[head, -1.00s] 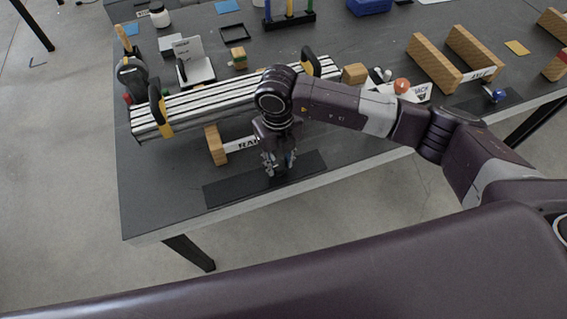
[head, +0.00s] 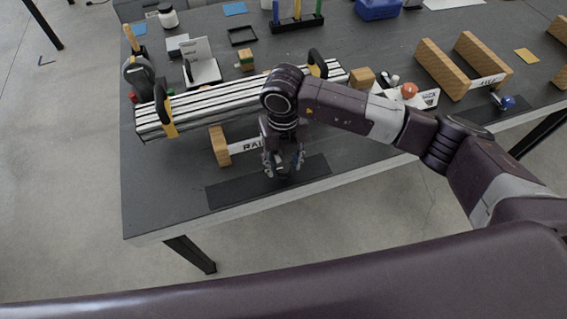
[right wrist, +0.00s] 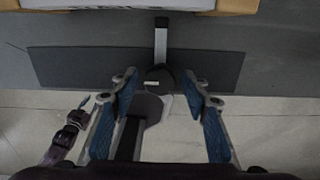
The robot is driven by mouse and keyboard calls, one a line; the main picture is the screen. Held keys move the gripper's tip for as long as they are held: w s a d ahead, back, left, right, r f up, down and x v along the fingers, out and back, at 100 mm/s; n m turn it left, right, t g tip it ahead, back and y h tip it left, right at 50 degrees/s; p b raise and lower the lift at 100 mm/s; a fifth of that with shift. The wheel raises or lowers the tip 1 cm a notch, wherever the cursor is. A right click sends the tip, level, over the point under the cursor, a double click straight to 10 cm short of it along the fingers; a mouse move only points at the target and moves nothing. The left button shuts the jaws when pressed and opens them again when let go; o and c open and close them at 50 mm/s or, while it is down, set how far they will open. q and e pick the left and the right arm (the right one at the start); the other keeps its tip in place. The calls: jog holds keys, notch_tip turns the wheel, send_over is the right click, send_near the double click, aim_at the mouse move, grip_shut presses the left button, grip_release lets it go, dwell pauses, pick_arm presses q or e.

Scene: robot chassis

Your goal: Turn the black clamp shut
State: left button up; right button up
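The black clamp shows in the right wrist view, with a dark rounded body (right wrist: 150,106), a dark bar running toward the bottom of the picture and a grey bar pointing up. It stands at the black strip (right wrist: 75,66) near the table's front edge. My right gripper (head: 284,172) is over this strip in the head view and mostly hides the clamp there. In the right wrist view its blue-padded fingers (right wrist: 165,85) are apart, one on each side of the clamp, with gaps visible. A small dark jointed part at the left looks like my left gripper (right wrist: 80,118); its finger state is unclear.
A striped aluminium rail (head: 215,105) with black-and-yellow clamps (head: 163,108) lies behind my right gripper. Wooden blocks (head: 219,146) hold a labelled sign nearby. The front left table corner is clear.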

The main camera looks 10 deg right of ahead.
aim_at(283, 167)
dwell(0.3)
notch_tip(283, 167, up, 12)
dwell(0.4)
jog(key=shift+s+f, duration=0.1)
dwell(0.3)
